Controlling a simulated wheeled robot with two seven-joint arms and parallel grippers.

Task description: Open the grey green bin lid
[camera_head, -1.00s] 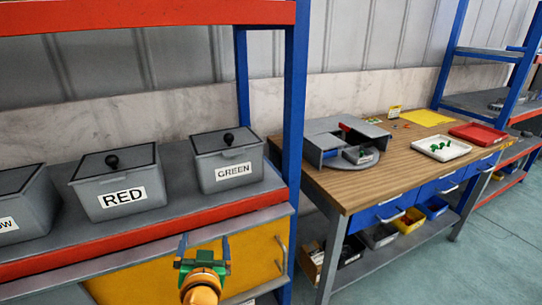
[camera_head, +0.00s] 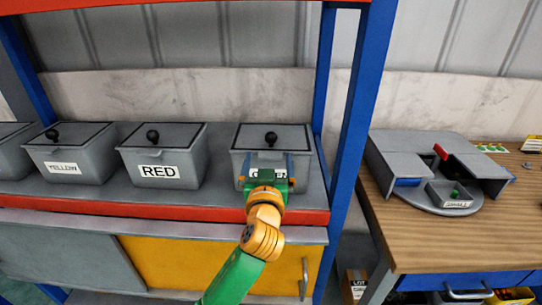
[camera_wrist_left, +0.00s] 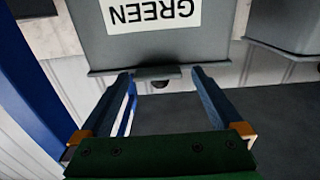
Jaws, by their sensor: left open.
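The grey bin marked GREEN (camera_head: 240,172) stands on the shelf, its flat lid (camera_head: 295,137) closed with a round black knob (camera_head: 270,138) on top. My left gripper (camera_head: 268,160) is in front of this bin, covering most of its label, below the knob in the picture. It is open and empty. In the left wrist view, the bin (camera_wrist_left: 215,45) appears upside down, and the knob (camera_wrist_left: 160,84) shows between the open fingertips (camera_wrist_left: 161,75). I cannot tell how far the fingers are from the bin. My right gripper is not in view.
The RED bin (camera_head: 190,150) and YELLOW bin (camera_head: 95,160) stand to the left on the same shelf. A blue post (camera_head: 355,120) rises close to the right. The red shelf edge (camera_head: 120,206) runs below. A wooden table (camera_head: 410,235) stands at right.

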